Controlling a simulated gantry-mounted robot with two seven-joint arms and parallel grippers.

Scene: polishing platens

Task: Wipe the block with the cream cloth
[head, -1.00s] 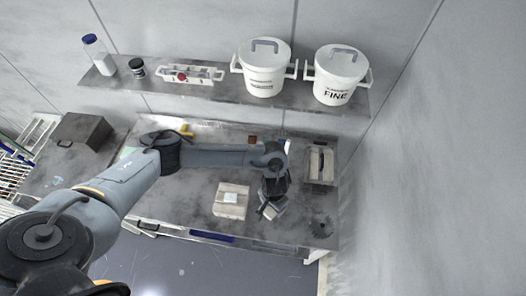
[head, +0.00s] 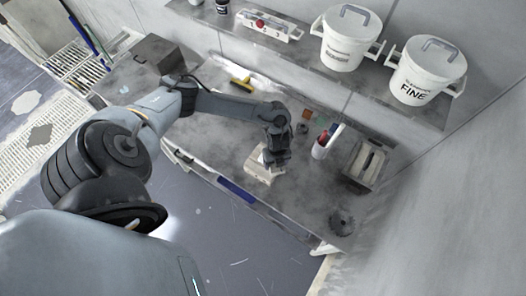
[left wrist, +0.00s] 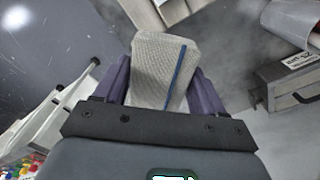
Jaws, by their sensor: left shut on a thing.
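The pale block (head: 260,176) lies on the grey bench near its front edge in the head view. My left gripper (head: 274,159) points down over the block and hides part of it. In the left wrist view my left gripper (left wrist: 155,88) is shut on the cream cloth (left wrist: 155,65), a folded, woven piece with a blue stripe that sticks out past the purple fingers. A pale edge, likely the block (left wrist: 155,12), shows beyond the cloth. I cannot tell whether the cloth touches the block. My right gripper is not in view.
A white holder with red and blue items (head: 324,144) and a grey box with a slot (head: 367,160) stand right of the block. A dark round disc (head: 341,221) lies at the front right. Two white buckets (head: 346,40) stand on the shelf. A dark box (head: 157,54) sits at the left.

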